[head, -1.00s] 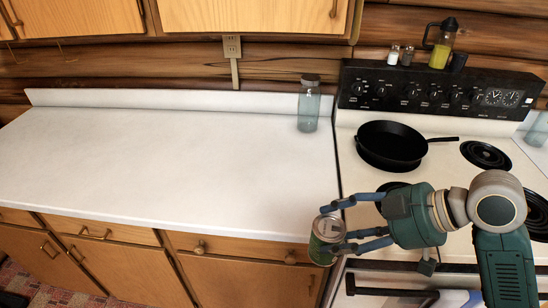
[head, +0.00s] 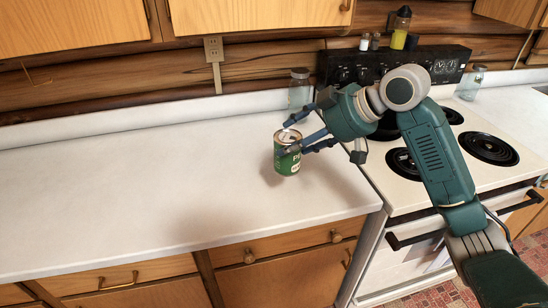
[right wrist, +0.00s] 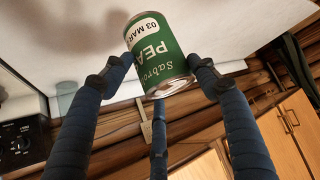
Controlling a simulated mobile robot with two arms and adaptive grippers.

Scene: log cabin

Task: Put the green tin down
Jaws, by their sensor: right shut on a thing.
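The green tin (head: 287,160) is upright at the right part of the white counter (head: 150,180) in the head view. My right gripper (head: 296,137) is shut on it, with its blue fingers around the upper part. In the right wrist view the tin (right wrist: 163,55) sits between the fingers, with its label showing. A shadow lies on the counter beside the tin; I cannot tell whether its base touches the surface. My left gripper is not in view.
A glass jar (head: 299,90) stands at the back of the counter, close behind my right gripper. The counter's left and middle are clear.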

